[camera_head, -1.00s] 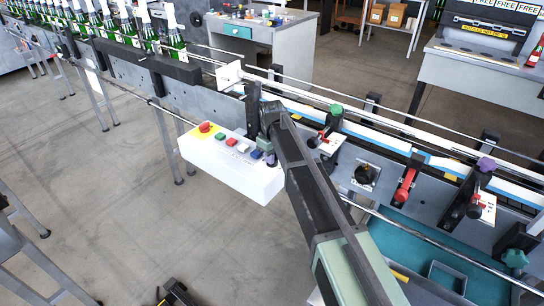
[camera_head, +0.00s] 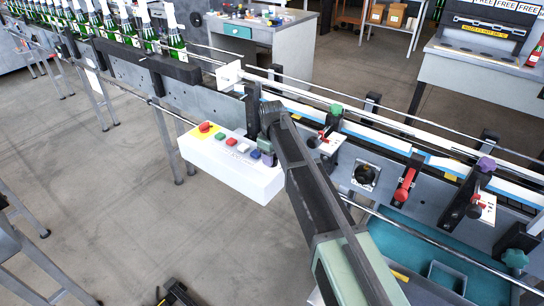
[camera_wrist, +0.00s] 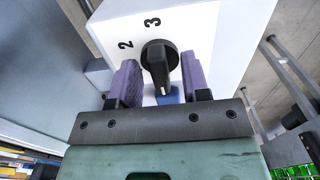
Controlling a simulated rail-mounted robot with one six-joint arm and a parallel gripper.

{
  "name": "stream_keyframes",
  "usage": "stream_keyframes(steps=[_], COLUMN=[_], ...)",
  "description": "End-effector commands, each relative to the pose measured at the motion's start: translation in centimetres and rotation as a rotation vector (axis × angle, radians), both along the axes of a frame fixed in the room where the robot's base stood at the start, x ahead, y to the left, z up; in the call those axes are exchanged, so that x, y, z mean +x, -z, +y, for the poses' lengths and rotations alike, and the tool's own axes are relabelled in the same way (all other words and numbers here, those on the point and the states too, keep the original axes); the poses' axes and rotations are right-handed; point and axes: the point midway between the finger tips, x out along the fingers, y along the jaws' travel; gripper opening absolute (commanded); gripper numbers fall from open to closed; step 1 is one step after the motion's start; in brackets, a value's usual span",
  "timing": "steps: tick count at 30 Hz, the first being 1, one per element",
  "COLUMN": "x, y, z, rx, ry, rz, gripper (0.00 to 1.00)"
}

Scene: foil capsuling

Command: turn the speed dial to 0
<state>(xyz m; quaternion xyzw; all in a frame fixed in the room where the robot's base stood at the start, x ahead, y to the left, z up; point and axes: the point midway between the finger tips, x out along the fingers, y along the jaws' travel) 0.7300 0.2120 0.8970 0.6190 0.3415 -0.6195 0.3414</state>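The speed dial (camera_wrist: 159,58) is a black round knob with a raised grip bar on a white panel, in the wrist view. The printed numbers 2 and 3 show at its upper left and top; no 0 is visible. A white mark shows at the bar's lower end, towards my gripper. My gripper (camera_wrist: 160,82) has purple finger pads, one on each side of the bar. The fingers are apart, with narrow gaps at the bar; firm contact does not show. In the head view my gripper (camera_head: 267,153) is at the right end of the white control box (camera_head: 230,170), and the dial is hidden.
A red mushroom button (camera_head: 205,127) on a yellow plate and several coloured buttons sit left of my gripper on the box. The conveyor (camera_head: 225,100) runs behind, with green bottles (camera_head: 150,37) at upper left.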

Motion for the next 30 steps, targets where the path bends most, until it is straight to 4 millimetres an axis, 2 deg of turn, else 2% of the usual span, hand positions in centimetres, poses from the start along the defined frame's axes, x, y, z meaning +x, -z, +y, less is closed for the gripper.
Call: stream_keyframes(steps=[7, 10, 14, 22, 25, 30], x=[0.0, 0.0, 0.0, 0.0, 0.0, 0.0], y=[-0.1, -0.9, -3.3, -10.0, -11.0, -10.9], z=[0.0, 0.0, 0.0, 0.0, 0.0, 0.0], rx=[0.000, 0.000, 0.000, 0.000, 0.000, 0.000], ry=[0.001, 0.001, 0.001, 0.001, 0.000, 0.000], rz=[0.000, 0.000, 0.000, 0.000, 0.000, 0.000], gripper=[0.43, 0.43, 0.43, 0.43, 0.43, 0.43])
